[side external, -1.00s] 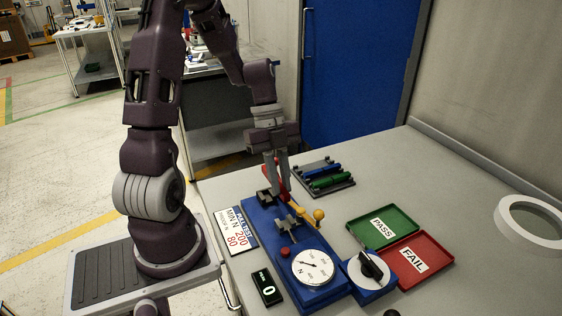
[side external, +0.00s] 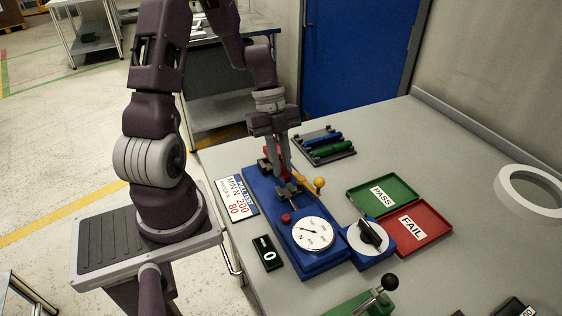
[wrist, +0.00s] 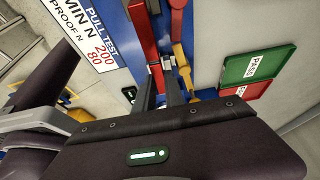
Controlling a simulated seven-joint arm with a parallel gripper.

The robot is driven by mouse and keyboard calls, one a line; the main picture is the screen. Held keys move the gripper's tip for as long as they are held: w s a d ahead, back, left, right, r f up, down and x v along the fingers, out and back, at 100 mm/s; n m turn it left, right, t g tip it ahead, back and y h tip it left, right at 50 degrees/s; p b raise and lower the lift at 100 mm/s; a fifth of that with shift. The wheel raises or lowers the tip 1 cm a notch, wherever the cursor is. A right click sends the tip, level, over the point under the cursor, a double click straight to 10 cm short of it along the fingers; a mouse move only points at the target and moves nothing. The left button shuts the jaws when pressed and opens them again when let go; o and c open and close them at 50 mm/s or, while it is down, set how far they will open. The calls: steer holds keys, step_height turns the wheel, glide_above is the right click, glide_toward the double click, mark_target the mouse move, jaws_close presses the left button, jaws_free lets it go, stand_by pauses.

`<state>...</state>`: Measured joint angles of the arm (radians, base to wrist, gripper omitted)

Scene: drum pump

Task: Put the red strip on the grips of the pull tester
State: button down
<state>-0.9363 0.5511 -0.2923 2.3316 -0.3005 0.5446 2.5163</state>
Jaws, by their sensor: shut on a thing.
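The pull tester (side external: 300,262) is a blue base with a round dial (side external: 313,233) and metal grips (side external: 288,191) at its middle. My gripper (side external: 282,178) points down over the grips, with its fingers closed. It is shut on the red strip (wrist: 143,38), which runs away from the fingers in the wrist view. In the side view a bit of red (side external: 268,152) shows beside the fingers. My gripper also shows in the wrist view (wrist: 160,82). The fingers hide part of the strip and grips, so I cannot tell whether the strip rests in them.
A yellow lever with a ball (side external: 319,182) stands close right of the fingers. A dark rack (side external: 345,152) holds blue and green strips behind. The green PASS tray (side external: 360,205) and red FAIL tray (side external: 440,232) lie right. A display box (side external: 268,253) stands at the front left.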

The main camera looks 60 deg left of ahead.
steer(key=shift+f, duration=0.15)
steer(key=shift+f, duration=0.55)
steer(key=shift+f, duration=0.2)
steer(key=shift+f, duration=0.6)
steer(key=shift+f, duration=0.2)
stand_by(0.3)
